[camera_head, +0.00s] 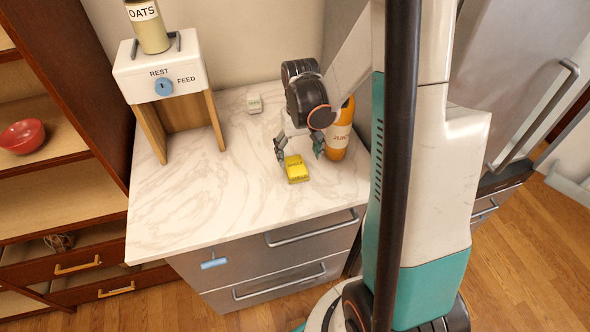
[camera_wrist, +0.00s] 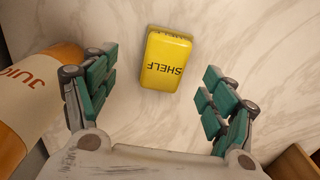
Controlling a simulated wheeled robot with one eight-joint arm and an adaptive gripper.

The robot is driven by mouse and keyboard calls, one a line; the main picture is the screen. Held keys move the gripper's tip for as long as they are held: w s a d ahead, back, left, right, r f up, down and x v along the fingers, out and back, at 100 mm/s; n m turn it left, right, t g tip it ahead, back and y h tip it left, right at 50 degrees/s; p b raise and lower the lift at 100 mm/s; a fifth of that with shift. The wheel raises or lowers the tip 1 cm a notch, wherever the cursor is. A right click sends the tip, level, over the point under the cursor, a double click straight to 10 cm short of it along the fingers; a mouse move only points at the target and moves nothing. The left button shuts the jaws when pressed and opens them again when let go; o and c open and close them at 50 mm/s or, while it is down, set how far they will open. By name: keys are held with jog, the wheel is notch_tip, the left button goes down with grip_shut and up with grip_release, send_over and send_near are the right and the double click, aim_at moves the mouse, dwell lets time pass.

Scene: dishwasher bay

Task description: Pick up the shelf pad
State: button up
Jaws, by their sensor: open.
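The shelf pad is a small yellow block (camera_head: 297,169) lying on the marble counter. Its label reads SHELF, and it also shows in the wrist view (camera_wrist: 166,60), upper middle. My gripper (camera_head: 299,153) is just above and behind the pad, pointing down. In the wrist view, its teal fingers (camera_wrist: 158,98) are spread wide with nothing between them. The pad lies ahead of the fingertips, roughly centred between them, not touching either finger.
An orange juice bottle (camera_head: 339,132) stands close beside my gripper; it also shows in the wrist view (camera_wrist: 32,100). A small white block (camera_head: 254,103) lies further back. A dispenser (camera_head: 161,68) with an oats jar (camera_head: 148,26) stands left. The counter's front left (camera_head: 190,205) is clear.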

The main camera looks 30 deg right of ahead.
aim_at(296, 164)
jog(key=shift+w+a+f+b, duration=0.1)
jog(key=shift+w+f+b, duration=0.15)
jog(key=shift+f, duration=0.75)
jog(key=shift+w+a+f+b, duration=0.1)
jog(key=shift+f+b, duration=0.25)
jog(key=shift+f, duration=0.7)
jog(key=shift+w+a+f+b, duration=0.1)
jog(key=shift+w+f+b, duration=0.15)
jog(key=shift+f, duration=0.75)
jog(key=shift+s+r, duration=0.1)
jog(key=c, duration=1.2)
